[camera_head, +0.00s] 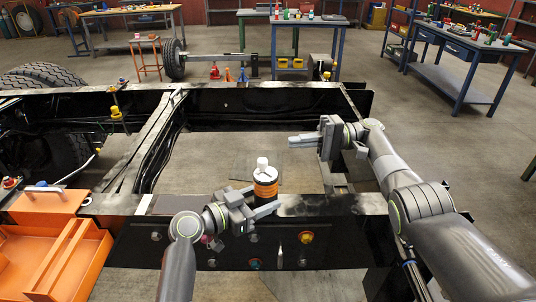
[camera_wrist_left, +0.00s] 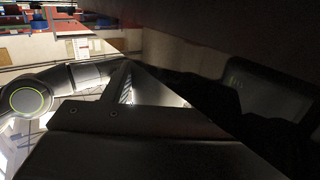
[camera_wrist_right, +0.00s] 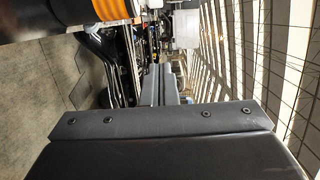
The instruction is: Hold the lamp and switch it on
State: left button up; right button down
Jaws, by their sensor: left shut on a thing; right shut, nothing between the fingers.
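The lamp (camera_head: 265,176) is a small upright cylinder with orange and black bands and a white top. It stands above the front chassis beam, held by my left gripper (camera_head: 258,203), whose fingers close around its lower part. In the right wrist view the lamp's orange ribbed band (camera_wrist_right: 112,9) shows at the upper left. My right gripper (camera_head: 302,141) is shut and empty, pointing left, behind and to the right of the lamp and apart from it. The left wrist view is mostly dark close surfaces, and I cannot make out the lamp there. I cannot tell whether it is lit.
The black chassis frame (camera_head: 262,103) surrounds the open middle. An orange toolbox (camera_head: 45,246) sits at the front left. A front panel with several knobs (camera_head: 306,237) lies below the lamp. Workbenches (camera_head: 458,70) stand farther back. The air between the lamp and right gripper is clear.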

jog(key=s+a, duration=0.5)
jog(key=a, duration=0.3)
jog(key=shift+s, duration=0.3)
dwell(0.3)
jog(key=shift+d, duration=0.15)
jog(key=shift+s+d, duration=1)
jog(key=shift+s, duration=0.05)
jog(key=shift+w+a, duration=0.1)
jog(key=w+d, duration=0.5)
jog(key=d, duration=0.3)
